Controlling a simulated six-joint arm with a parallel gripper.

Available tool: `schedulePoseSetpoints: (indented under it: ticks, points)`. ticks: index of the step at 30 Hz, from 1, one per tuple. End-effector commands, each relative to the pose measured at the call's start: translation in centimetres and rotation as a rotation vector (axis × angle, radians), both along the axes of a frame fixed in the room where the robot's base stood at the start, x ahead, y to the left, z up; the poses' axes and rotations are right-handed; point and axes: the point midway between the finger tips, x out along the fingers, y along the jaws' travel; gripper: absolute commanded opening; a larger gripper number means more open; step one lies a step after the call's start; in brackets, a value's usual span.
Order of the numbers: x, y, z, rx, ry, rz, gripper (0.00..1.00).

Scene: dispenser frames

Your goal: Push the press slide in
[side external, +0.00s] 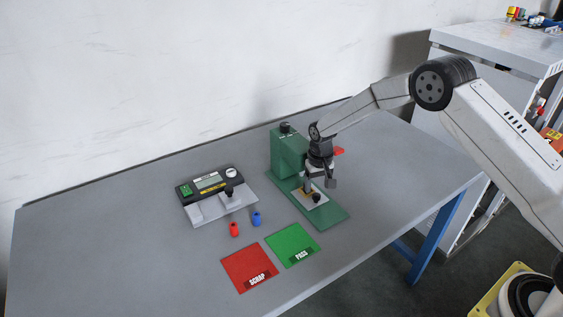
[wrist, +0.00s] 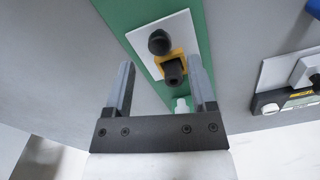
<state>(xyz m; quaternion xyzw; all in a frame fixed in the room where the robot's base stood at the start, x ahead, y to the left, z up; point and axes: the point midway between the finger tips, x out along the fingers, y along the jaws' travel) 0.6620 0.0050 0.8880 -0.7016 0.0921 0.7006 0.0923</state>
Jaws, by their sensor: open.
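The green press (side external: 287,152) stands toward the back of the table, its flat green base reaching forward. The press slide, a pale plate (side external: 322,204), lies on that base and sticks out in front of the press body. It also shows in the wrist view (wrist: 182,26). A black knob (wrist: 159,42) stands on the plate, beside a yellow nest (wrist: 188,58) holding a dark part (wrist: 173,72). My gripper (side external: 318,184) is above the slide, pointing down. In the wrist view its two fingers (wrist: 160,63) are apart with nothing gripped. I cannot tell its exact height over the knob.
A test device with a display (side external: 209,182) and a grey plate stands to the left. A red part (side external: 234,229) and a blue part (side external: 256,218) stand before it. Red SCRAP (side external: 244,267) and green PASS (side external: 291,243) mats lie at the front. The table's left side is clear.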

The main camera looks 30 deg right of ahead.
Motion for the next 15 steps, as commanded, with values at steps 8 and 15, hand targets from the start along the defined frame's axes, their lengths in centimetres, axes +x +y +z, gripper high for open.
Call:
schedulePoseSetpoints:
  ticks: [8,15]
  points:
    - [0.0,0.0,3.1,0.000,0.000,0.000,0.72]
    - [-0.1,0.0,3.8,0.001,0.002,0.000,0.72]
